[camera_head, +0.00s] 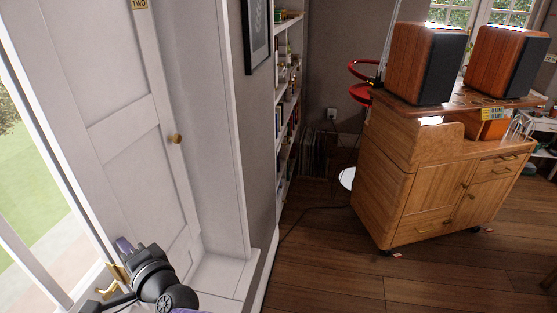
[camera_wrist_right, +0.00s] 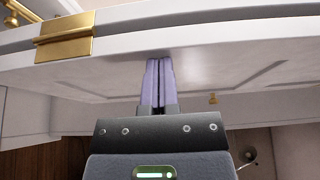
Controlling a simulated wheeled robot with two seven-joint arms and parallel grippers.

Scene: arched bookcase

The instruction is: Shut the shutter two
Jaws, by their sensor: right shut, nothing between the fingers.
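The shutter two (camera_head: 120,110) is a tall white panelled leaf with a small "TWO" label (camera_head: 140,4) at its top and a round brass knob (camera_head: 175,138). It stands at an angle beside the bright window, at the left of the head view. My right gripper (camera_head: 124,245) is at the shutter's lower part, shut and empty. In the right wrist view its lilac fingers (camera_wrist_right: 157,82) point at the white panel (camera_wrist_right: 200,55); whether they touch it I cannot tell. A brass hinge (camera_wrist_right: 65,38) is left of the fingers. My left gripper is not in view.
The window glass (camera_head: 30,190) is at the far left, with a brass handle (camera_head: 106,288) low down. A white sill (camera_head: 222,275) lies right of the shutter. A bookcase (camera_head: 288,100) and a wooden cabinet (camera_head: 425,185) with speakers stand further right. The wooden floor (camera_head: 330,275) between is mostly clear.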

